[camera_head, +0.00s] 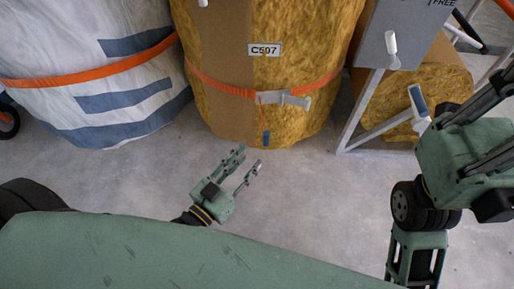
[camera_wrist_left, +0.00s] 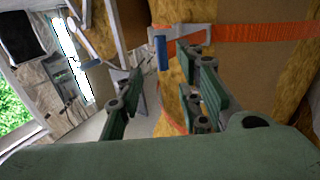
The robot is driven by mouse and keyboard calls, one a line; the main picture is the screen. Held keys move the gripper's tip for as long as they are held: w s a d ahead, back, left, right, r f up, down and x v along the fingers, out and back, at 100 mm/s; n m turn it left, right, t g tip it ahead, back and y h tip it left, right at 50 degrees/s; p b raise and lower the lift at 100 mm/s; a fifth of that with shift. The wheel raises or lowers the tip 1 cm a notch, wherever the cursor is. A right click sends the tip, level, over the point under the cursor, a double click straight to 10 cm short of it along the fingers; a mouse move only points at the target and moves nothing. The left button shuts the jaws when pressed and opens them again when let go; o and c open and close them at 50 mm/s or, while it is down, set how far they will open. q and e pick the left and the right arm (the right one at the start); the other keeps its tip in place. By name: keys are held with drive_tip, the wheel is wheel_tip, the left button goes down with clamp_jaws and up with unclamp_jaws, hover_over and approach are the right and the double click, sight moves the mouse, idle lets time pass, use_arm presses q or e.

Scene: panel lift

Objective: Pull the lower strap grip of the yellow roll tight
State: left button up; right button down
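The yellow roll (camera_head: 290,50) stands upright at top centre in the head view, with a brown band and a C597 label. An orange strap (camera_head: 228,88) runs around it to a grey buckle (camera_head: 284,98). A blue grip (camera_head: 266,138) hangs below the buckle. My left gripper (camera_head: 249,157) is open and empty, a little below the blue grip. In the left wrist view, the blue grip (camera_wrist_left: 162,53) shows beyond the open fingers (camera_wrist_left: 157,80), apart from them. My right gripper (camera_head: 492,118) is at the right edge, partly cut off; its fingers are unclear.
A white and blue wrapped roll (camera_head: 105,65) with an orange strap stands at left. A grey frame (camera_head: 356,115) with another yellow roll (camera_head: 437,88) stands at right. A blue and white handle (camera_head: 418,100) is there. Grey floor (camera_head: 300,195) lies clear before the rolls.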

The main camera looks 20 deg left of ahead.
use_arm(q)
drive_tip(key=shift+v, duration=1.2)
drive_tip(key=shift+r, duration=0.15)
